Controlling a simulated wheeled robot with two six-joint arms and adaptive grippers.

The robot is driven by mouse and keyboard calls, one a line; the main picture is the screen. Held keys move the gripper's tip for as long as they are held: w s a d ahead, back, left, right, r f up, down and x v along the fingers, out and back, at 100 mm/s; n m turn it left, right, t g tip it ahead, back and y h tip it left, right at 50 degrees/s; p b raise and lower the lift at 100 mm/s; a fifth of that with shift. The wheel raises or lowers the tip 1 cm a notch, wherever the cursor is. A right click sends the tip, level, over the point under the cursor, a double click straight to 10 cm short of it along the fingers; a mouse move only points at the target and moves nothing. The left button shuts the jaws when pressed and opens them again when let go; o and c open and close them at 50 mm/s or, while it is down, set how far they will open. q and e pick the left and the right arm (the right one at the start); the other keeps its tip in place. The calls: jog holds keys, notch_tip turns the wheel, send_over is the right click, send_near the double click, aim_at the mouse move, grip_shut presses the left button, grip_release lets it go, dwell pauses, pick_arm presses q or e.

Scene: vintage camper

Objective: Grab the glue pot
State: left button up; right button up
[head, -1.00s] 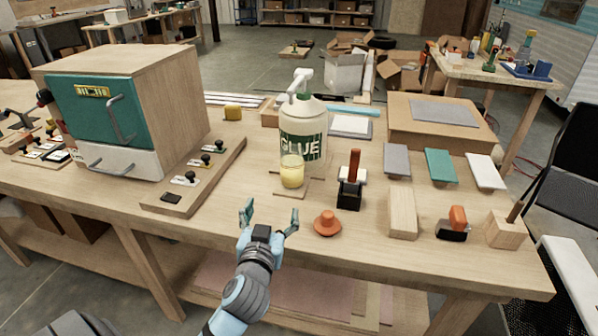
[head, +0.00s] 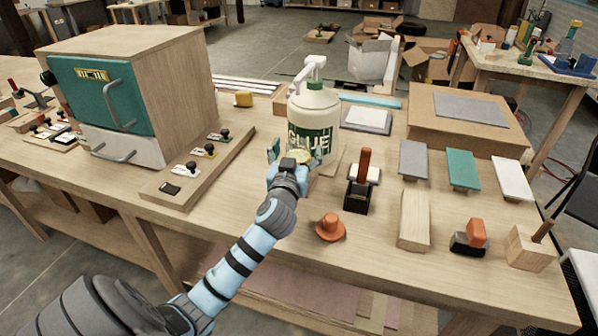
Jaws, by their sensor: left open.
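I cannot tell whether the fingers touch the pot. My right gripper is not in view.
A black holder with an orange handle (head: 363,185) and an orange knob-shaped object (head: 330,228) stand to the right of my gripper. A teal-doored cabinet (head: 105,95) and a board with several black knobs (head: 185,185) are on the left. The bench front is fairly clear.

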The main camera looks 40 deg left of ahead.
pick_arm(q)
jog(key=x, duration=0.2)
jog(key=shift+w+a, duration=0.2)
jog(key=shift+w, duration=0.1)
jog(key=shift+s, duration=0.1)
grip_shut()
